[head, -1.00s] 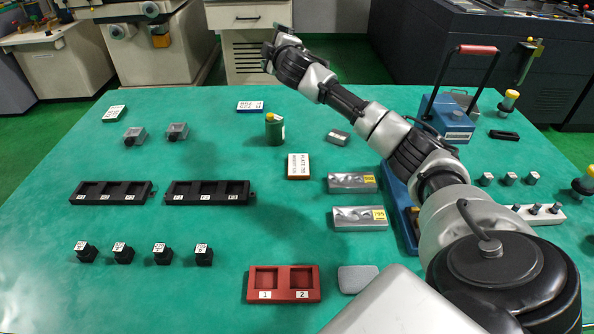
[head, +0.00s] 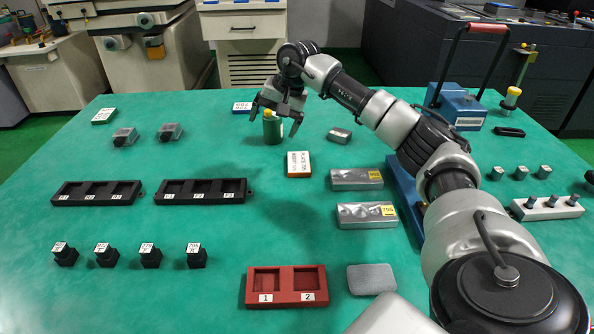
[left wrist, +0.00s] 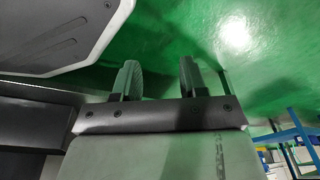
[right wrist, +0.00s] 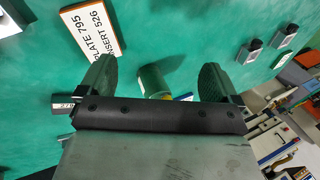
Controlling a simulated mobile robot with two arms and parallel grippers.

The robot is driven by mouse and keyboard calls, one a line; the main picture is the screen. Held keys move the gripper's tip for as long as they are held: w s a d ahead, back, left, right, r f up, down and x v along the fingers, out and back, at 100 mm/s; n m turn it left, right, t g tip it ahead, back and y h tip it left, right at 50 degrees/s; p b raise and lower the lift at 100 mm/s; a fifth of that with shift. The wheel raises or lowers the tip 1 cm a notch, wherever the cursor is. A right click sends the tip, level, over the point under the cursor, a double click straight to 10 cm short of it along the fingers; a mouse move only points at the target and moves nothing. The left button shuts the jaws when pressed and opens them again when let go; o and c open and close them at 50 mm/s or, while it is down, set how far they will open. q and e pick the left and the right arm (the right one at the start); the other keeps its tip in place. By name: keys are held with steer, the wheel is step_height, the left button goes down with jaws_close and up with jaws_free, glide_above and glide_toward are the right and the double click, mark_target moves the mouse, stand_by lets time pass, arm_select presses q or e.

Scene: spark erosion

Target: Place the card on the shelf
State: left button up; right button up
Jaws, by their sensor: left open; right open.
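A white card with an orange edge (head: 299,163) lies flat on the green table near its middle. A blue-edged card (head: 243,107) and a green-edged card (head: 104,116) lie farther back. My right gripper (head: 277,115) is open at a green cylinder with a yellow top (head: 272,130). In its wrist view the cylinder (right wrist: 153,82) shows between the spread fingers; contact cannot be told. My left gripper (left wrist: 157,78) is open and empty above green floor. No shelf is clearly identifiable; a blue-framed rack (left wrist: 298,140) shows at the left wrist view's edge.
Black trays (head: 200,191), black blocks (head: 150,256), and a red two-pocket tray (head: 286,286) stand left and front. Metal blocks (head: 367,215) and a blue case with a red handle (head: 458,108) stand right. Bare table surrounds the orange-edged card's left side.

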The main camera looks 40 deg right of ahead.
steer(key=s+d+f+n+g+h, duration=0.1)
steer(key=s+d+n+g+h, duration=0.15)
steer(key=d, duration=0.25)
steer(key=b, duration=0.1)
glide_above(299, 162)
steer(key=shift+h, duration=0.35)
step_height(299, 162, down, 5)
steer(key=shift+f+b, duration=0.5)
steer(key=shift+f, duration=2.5)
arm_select(q)
steer(key=w+r, duration=0.3)
steer(key=r, duration=0.1)
steer(key=shift+w+d+r, duration=0.15)
steer(key=shift+w+r, duration=0.1)
steer(key=shift+w, duration=0.1)
arm_select(e)
steer(key=shift+c, duration=0.2)
steer(key=c, duration=1.1)
steer(key=shift+r, duration=0.1)
